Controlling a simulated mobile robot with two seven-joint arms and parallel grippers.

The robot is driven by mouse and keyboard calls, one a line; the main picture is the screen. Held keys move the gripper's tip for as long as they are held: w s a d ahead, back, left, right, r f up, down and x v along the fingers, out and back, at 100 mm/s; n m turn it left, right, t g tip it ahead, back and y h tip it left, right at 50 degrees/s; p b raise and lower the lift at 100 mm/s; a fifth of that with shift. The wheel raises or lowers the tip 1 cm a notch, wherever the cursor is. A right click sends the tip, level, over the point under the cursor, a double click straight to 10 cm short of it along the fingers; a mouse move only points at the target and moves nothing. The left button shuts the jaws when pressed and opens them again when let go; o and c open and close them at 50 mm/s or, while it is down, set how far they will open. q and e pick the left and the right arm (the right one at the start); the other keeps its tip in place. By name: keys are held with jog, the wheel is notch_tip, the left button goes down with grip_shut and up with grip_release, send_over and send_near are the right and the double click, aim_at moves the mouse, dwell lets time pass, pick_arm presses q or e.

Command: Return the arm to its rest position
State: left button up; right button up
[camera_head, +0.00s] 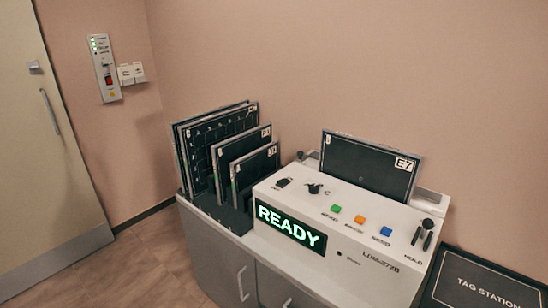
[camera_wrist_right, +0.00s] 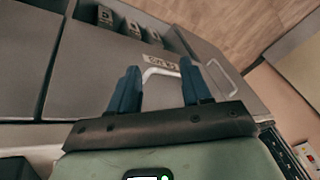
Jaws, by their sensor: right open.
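My right gripper (camera_wrist_right: 158,72) shows only in the right wrist view. Its two blue fingers are spread apart with nothing between them. Behind the fingers is a grey cabinet front (camera_wrist_right: 85,70) with a pale handle (camera_wrist_right: 165,71); I cannot tell how far off it is. Neither arm shows in the head view, and my left gripper is in neither view.
In the head view a white console (camera_head: 372,262) with a lit READY display (camera_head: 290,228) stands on a grey cabinet (camera_head: 222,258). Dark panels (camera_head: 255,172) stand in a rack at its left. A dark plate (camera_head: 368,165) marked E7 stands upright in the console. A TAG STATION board (camera_head: 486,284) lies at right. Floor (camera_head: 120,272) is clear by the door (camera_head: 40,150).

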jog(key=s+a+f+m+g+y, duration=0.1)
jog(key=s+a+f, duration=0.1)
jog(key=s+f, duration=0.45)
jog(key=s+a+f+m+g, duration=0.15)
jog(key=s+f, duration=0.25)
jog(key=f, duration=0.6)
jog(key=s+a+f+m+g, duration=0.1)
jog(key=s+f, duration=0.3)
jog(key=s, duration=0.3)
jog(key=s+f+m+g, duration=0.1)
jog(key=s+f, duration=0.3)
jog(key=s, duration=0.3)
pick_arm(q)
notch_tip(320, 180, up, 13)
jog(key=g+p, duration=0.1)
jog(key=p, duration=1.3)
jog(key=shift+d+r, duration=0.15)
pick_arm(e)
notch_tip(320, 180, up, 13)
jog(key=shift+w+a, duration=0.2)
jog(key=shift+w, duration=0.25)
